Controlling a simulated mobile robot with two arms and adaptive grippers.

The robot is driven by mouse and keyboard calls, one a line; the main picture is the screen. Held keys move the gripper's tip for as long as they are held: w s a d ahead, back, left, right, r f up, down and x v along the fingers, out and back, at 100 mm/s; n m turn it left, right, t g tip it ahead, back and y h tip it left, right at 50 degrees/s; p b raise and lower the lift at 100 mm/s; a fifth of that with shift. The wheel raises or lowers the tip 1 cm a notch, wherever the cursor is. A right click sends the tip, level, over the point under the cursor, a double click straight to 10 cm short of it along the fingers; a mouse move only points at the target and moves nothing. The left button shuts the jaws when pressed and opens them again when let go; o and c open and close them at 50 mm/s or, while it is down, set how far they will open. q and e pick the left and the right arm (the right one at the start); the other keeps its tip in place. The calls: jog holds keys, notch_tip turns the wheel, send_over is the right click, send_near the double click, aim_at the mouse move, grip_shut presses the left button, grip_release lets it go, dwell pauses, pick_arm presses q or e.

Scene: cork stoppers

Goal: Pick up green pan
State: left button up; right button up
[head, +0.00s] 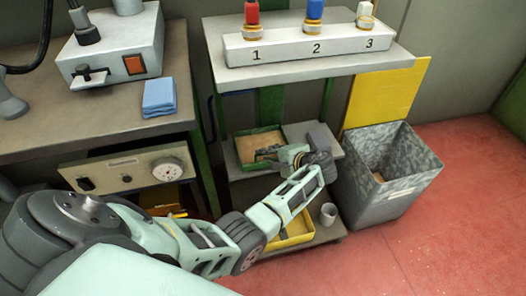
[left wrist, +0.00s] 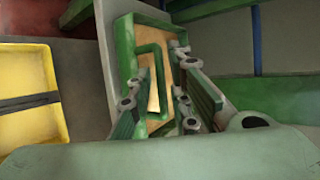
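The green pan (head: 258,131) is a shallow green-rimmed tray with a tan bottom. It lies on the middle shelf of the small cart in the head view. It also shows in the left wrist view (left wrist: 124,50), long side running away from the camera. My left gripper (head: 270,153) is at the pan's near right side. In the left wrist view its fingers (left wrist: 163,92) are spread apart over the pan, with a green bar-like loop between them. Whether they touch the pan I cannot tell. The gripper hides part of the pan. My right gripper is not in view.
A yellow tray (head: 299,232) and a grey cup (head: 328,214) are on the lower shelf. A grey bin (head: 375,205) stands to the right. The numbered stopper rack (head: 240,50) is on the cart's top.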

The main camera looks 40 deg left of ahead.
pick_arm(q)
jog(key=x, duration=0.3)
jog(key=shift+w+a, duration=0.1)
jog(key=shift+c, duration=0.4)
grip_shut()
